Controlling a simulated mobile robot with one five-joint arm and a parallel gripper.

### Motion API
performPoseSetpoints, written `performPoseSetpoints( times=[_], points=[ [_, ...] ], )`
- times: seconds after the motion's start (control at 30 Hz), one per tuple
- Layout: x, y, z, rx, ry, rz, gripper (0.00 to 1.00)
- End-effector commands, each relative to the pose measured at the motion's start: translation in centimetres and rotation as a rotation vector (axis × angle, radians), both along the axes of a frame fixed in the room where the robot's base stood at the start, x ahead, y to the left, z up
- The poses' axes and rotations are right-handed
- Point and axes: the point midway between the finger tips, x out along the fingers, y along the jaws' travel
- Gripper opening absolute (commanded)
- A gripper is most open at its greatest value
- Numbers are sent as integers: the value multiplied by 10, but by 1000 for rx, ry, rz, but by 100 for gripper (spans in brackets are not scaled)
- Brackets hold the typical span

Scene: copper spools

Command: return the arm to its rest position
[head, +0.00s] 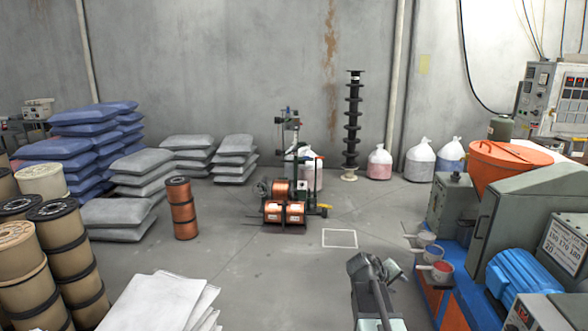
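My arm rises from the bottom edge of the head view, right of centre, over the grey floor. Its end, my gripper (374,267), looks small, grey and angled. I cannot make out its fingers well enough to tell whether it is open or shut. I see no object clearly held in it. Copper spools (283,211) sit low on a small machine at the centre, well beyond my gripper. A column of copper spools (182,208) stands upright on the floor left of that machine.
A white-outlined square (340,238) marks clear floor beyond my arm. The blue-based machine (480,250) with small buckets stands close on the right. White sheets (160,302) and large wound spools (70,240) crowd the left. Sacks (135,170) and a black column (352,125) stand farther back.

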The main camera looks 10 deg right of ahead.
Motion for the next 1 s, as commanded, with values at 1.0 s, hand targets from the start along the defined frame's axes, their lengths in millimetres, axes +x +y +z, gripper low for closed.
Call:
performPoseSetpoints(
  times=[1.0],
  points=[
    [-140, 283, -84, 813, 310, -126, 36]
  ],
)
